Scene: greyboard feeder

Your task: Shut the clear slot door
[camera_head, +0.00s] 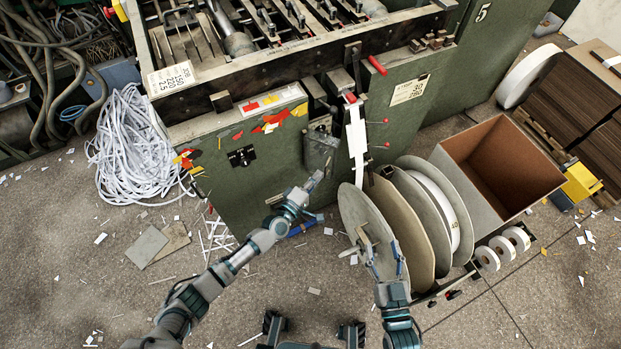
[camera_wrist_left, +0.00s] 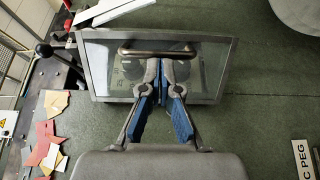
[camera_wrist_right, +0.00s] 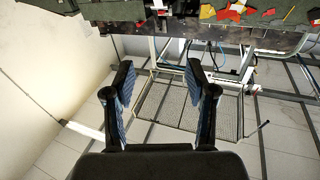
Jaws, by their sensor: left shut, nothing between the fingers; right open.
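The clear slot door (camera_wrist_left: 215,72) is a see-through pane in a grey frame with a dark bar handle (camera_wrist_left: 158,50) near its upper edge in the left wrist view. In the head view it appears as a small grey panel (camera_head: 321,150) on the green machine front. I cannot tell how far it stands open. My left gripper (camera_head: 314,182) is shut and empty. In its wrist view the fingertips (camera_wrist_left: 166,72) overlap the pane just below the handle; contact is unclear. My right gripper (camera_head: 381,262) is open and empty, over the reels, and shows in its wrist view (camera_wrist_right: 160,85).
Large reels (camera_head: 437,205) stand below and right of the door, next to an open brown bin (camera_head: 500,165). A white strip (camera_head: 356,140) hangs right of the door. A red-handled lever (camera_head: 377,65) sticks out above.

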